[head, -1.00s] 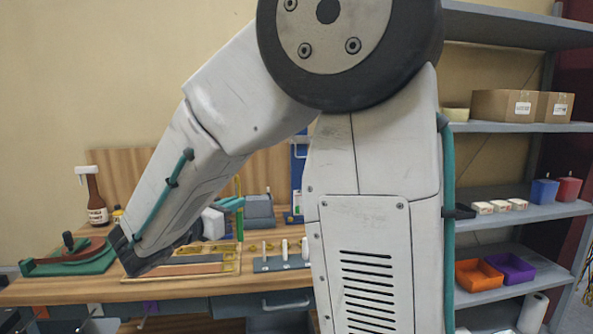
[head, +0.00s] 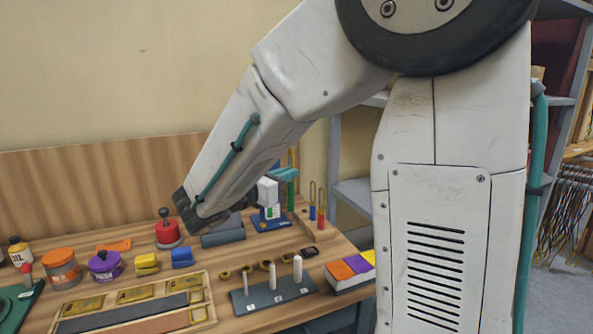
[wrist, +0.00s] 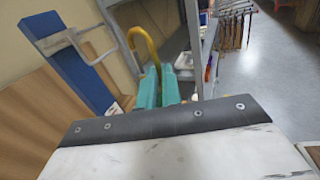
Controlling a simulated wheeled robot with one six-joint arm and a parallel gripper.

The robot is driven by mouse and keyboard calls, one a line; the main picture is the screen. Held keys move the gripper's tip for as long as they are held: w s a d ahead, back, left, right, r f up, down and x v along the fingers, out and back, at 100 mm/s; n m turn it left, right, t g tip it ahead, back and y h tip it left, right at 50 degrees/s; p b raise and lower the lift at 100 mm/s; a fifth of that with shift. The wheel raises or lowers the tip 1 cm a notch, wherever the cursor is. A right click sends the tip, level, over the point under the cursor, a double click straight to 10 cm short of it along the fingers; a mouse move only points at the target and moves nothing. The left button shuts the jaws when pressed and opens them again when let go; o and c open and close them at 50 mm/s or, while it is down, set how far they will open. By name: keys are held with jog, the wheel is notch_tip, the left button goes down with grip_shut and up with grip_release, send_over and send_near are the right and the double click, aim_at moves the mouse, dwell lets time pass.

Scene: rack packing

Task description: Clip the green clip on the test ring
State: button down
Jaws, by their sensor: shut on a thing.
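My gripper (head: 285,174) has teal fingers shut on the green clip (head: 291,196), a green body with a brass loop rising above the fingers. In the wrist view the clip's brass loop (wrist: 143,40) stands up beyond the fingertips (wrist: 160,92), and the fingers hide most of its body. A blue upright board (wrist: 68,68) with a grey metal ring (wrist: 62,40) on it, apparently the test ring, is left of the clip there, and a gap separates ring and clip. In the head view the blue stand (head: 272,222) is behind my wrist, its ring hidden.
Blue (head: 312,212) and red (head: 321,217) clips with brass loops stand right of the blue stand. In front are white pegs on a grey base (head: 270,296) and coloured boxes (head: 350,272). Grey shelving (head: 350,190) stands behind at right.

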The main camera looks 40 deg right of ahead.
jog(key=w+d, duration=0.3)
jog(key=w, duration=0.3)
jog(key=shift+w+d, duration=0.15)
jog(key=shift+d, duration=0.1)
jog(key=shift+w+d, duration=0.35)
jog(key=shift+w, duration=0.3)
jog(key=shift+w+d, duration=0.3)
jog(key=shift+w, duration=0.3)
dwell(2.1)
jog(key=shift+w+f, duration=0.1)
jog(key=shift+f, duration=0.65)
dwell(0.5)
jog(key=c, duration=2.1)
grip_release()
jog(key=shift+f, duration=0.25)
jog(key=shift+c, duration=0.2)
